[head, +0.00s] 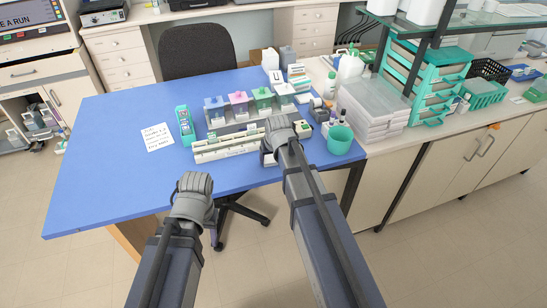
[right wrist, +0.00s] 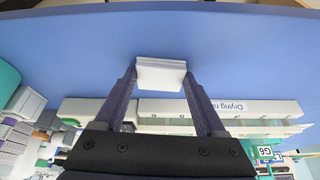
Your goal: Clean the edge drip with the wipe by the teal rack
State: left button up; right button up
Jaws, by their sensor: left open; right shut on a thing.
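A folded white wipe (right wrist: 160,76) is between the fingertips of my right gripper (right wrist: 160,88), which is shut on it. In the head view my right gripper (head: 283,133) is over the right end of the long white drying rack (head: 225,151); its fingers are hidden there. The drying rack also shows in the right wrist view (right wrist: 170,108), with a printed label. My left gripper (head: 194,187) is in front of the table's near edge, away from the objects, its fingertips hidden. A narrow teal rack (head: 185,125) stands left of the drying rack. I cannot make out an edge drip.
Staining jars with blue (head: 215,109), pink (head: 238,103) and green (head: 262,97) contents stand behind the drying rack. A teal cup (head: 340,139) is at the table's right edge. A written note (head: 158,137) lies to the left. The blue table's (head: 95,160) left side is clear.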

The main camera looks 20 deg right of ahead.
jog(key=shift+r, duration=0.1)
notch_tip(320, 180, up, 6)
jog(key=p, duration=0.6)
jog(key=shift+r+p, duration=1.45)
jog(key=shift+p, duration=0.05)
